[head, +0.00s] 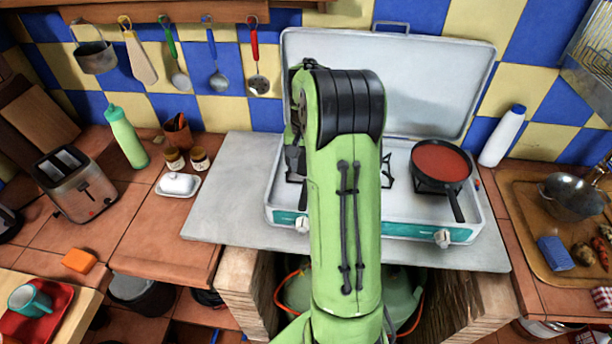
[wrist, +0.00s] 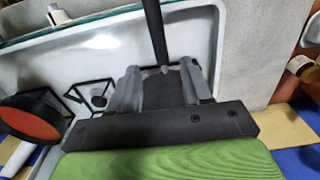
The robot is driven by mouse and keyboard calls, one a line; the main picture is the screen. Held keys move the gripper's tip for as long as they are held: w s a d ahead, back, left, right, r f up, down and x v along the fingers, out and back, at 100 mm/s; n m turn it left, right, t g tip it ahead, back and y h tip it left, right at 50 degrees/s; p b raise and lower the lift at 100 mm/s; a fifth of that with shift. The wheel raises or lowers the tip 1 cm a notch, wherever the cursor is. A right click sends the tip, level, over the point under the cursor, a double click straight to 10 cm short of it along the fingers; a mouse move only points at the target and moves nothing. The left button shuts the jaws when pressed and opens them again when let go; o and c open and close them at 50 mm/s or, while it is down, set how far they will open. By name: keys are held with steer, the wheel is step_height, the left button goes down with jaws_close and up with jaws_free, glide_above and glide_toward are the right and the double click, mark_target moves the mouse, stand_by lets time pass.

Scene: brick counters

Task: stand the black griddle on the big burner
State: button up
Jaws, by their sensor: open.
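The black griddle (wrist: 178,88) shows in the wrist view as a dark plate between my gripper's fingers, its handle (wrist: 155,30) reaching toward the stove's front edge. My gripper (wrist: 161,70) is open, with its grey fingers on either side of the griddle; I cannot tell whether they touch it. In the head view my green arm hides the stove's middle and most of the griddle. A bare black burner grate (head: 387,170) shows right of my arm, and in the wrist view between griddle and pan. What lies under the griddle is hidden.
A pan of red sauce (head: 440,162) stands on the stove's right side, its handle toward the front. The stove's raised lid (head: 430,80) is behind. A white bottle (head: 503,137) stands to the right; a butter dish (head: 178,184) and jars stand left. Grey counter left of the stove is clear.

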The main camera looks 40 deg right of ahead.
step_height(320, 180, up, 6)
steer(key=s+a+r+n+t+h, duration=0.1)
steer(key=s+a+r+n, duration=0.1)
steer(key=a+r, duration=0.35)
steer(key=s+a+r+n+t, duration=0.1)
steer(key=s+a+r+n, duration=0.2)
steer(key=a, duration=0.6)
steer(key=s+a+f+n+t+y, duration=0.1)
steer(key=s+a+n+t, duration=0.2)
steer(key=s+a, duration=0.8)
steer(key=shift+s+f+n+t+p, duration=0.3)
steer(key=shift+s+n, duration=0.6)
steer(key=shift+n, duration=0.2)
steer(key=shift+a, duration=0.1)
